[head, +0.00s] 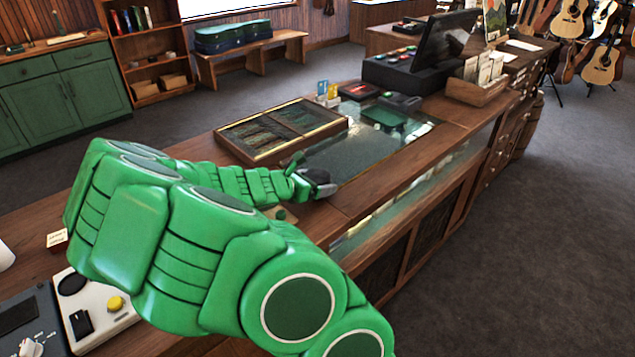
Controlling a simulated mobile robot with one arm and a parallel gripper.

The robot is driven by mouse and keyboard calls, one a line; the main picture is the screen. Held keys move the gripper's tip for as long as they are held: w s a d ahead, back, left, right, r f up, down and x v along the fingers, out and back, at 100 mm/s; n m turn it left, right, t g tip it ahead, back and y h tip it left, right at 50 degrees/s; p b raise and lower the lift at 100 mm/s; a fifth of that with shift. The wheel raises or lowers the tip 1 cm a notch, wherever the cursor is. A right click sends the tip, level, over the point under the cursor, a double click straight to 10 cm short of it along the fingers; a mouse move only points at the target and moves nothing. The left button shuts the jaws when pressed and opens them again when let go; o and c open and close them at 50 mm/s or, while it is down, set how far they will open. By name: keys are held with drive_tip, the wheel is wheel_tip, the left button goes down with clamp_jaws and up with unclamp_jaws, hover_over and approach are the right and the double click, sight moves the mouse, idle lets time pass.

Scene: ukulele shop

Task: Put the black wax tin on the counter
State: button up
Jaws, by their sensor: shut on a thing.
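My green arm reaches across the wooden counter (345,202) from the lower part of the head view. My gripper (322,188) is at its end, over or near the left end of the glass panel in the counter top. It is shut on a small dark thing (318,176), which looks like the black wax tin. The fingers and the wrist hide much of it. I cannot tell whether it touches the counter.
A wooden display case (255,152) lies just behind my gripper. Small card boxes (327,92), a green mat (383,117) and a register (420,65) stand farther along. Bare glass (365,155) is free beside the gripper. A cream device (95,310) sits at front left.

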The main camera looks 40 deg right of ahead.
drive_tip(key=o, duration=1.1)
drive_tip(key=shift+v, duration=6.05)
drive_tip(key=shift+r, duration=0.1)
